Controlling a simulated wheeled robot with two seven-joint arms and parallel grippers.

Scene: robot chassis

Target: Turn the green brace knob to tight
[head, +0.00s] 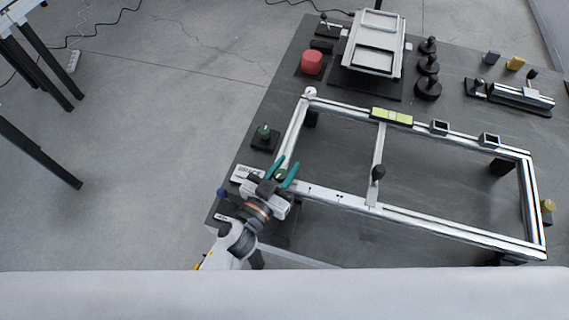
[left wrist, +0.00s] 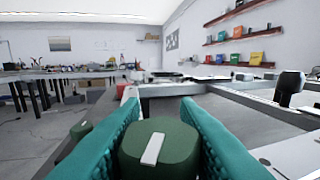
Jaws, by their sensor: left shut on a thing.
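The green brace knob (head: 281,174) sits at the near-left corner of the metal frame (head: 330,197). In the left wrist view the green knob (left wrist: 172,138) fills the space between the two teal fingers. A white bar on its top points away from me and leans slightly right. My left gripper (head: 282,172) is shut on this knob, one finger on each side. The lettering on the white plate (head: 240,173) beside it is too small to read. My right gripper is not in view.
A second green knob (head: 263,131) stands on a black base left of the frame. A red block (head: 312,62), a grey tray (head: 374,45) and black knobs (head: 428,66) stand at the back. A black knob (head: 378,172) is on the frame's crossbar. The table inside the frame is mostly clear.

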